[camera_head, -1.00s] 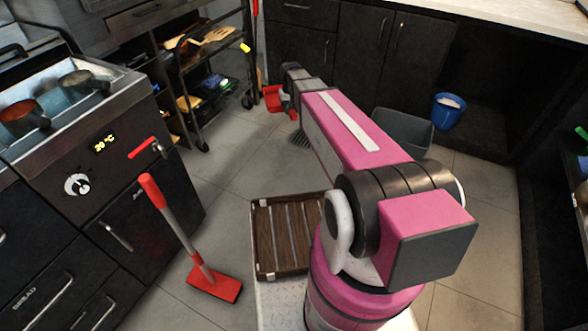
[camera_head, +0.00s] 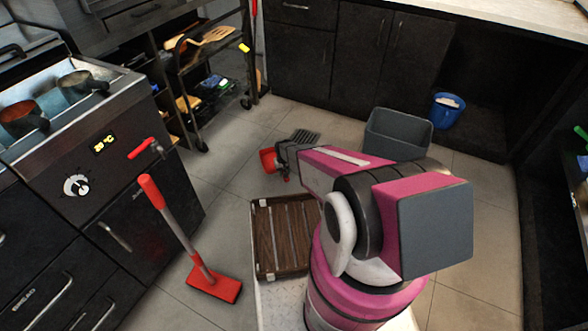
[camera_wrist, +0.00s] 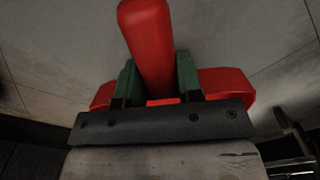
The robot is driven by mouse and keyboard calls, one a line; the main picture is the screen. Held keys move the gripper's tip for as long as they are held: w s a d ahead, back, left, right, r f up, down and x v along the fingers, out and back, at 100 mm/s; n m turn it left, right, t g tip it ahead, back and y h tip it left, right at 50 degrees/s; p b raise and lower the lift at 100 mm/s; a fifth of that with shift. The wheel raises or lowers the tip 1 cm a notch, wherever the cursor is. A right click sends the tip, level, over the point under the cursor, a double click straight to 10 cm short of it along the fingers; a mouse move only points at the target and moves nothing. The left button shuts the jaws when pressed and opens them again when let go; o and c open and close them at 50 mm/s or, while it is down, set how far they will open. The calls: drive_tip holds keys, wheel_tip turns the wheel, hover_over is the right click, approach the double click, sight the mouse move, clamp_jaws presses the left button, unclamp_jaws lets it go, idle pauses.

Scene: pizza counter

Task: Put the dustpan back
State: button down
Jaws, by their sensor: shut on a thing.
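The red dustpan (camera_wrist: 148,38) is in my gripper (camera_wrist: 157,72). Its thick handle runs between the two green fingers in the wrist view, and its wider red body shows on both sides behind them. In the head view a red part of the dustpan (camera_head: 267,160) shows at the end of my arm, above the floor. My gripper (camera_head: 284,166) is small there, and the rest of the dustpan is hidden. A red-headed brush with a red and grey stick (camera_head: 182,232) stands tilted on the floor at lower left, apart from my gripper.
A wooden slatted crate (camera_head: 256,240) lies beside my base. A grey bin (camera_head: 398,132) and a blue bucket (camera_head: 447,108) stand toward the back right. A fryer unit (camera_head: 100,175) is at left, a black shelf cart (camera_head: 205,110) behind it.

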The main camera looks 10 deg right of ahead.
drive_tip(key=shift+s+f, duration=0.15)
drive_tip(key=shift+f, duration=0.6)
drive_tip(key=shift+d+f, duration=0.1)
drive_tip(key=shift+f, duration=0.2)
drive_tip(key=w+d+f, duration=0.2)
drive_tip(key=d, duration=0.1)
drive_tip(key=w+d+f, duration=0.2)
drive_tip(key=d, duration=0.1)
drive_tip(key=w+d+f, duration=0.2)
drive_tip(key=d, duration=0.1)
drive_tip(key=shift+d+f, duration=0.2)
drive_tip(key=shift+f, duration=2.15)
drive_tip(key=shift+f, duration=0.15)
drive_tip(key=c, duration=0.8)
unclamp_jaws()
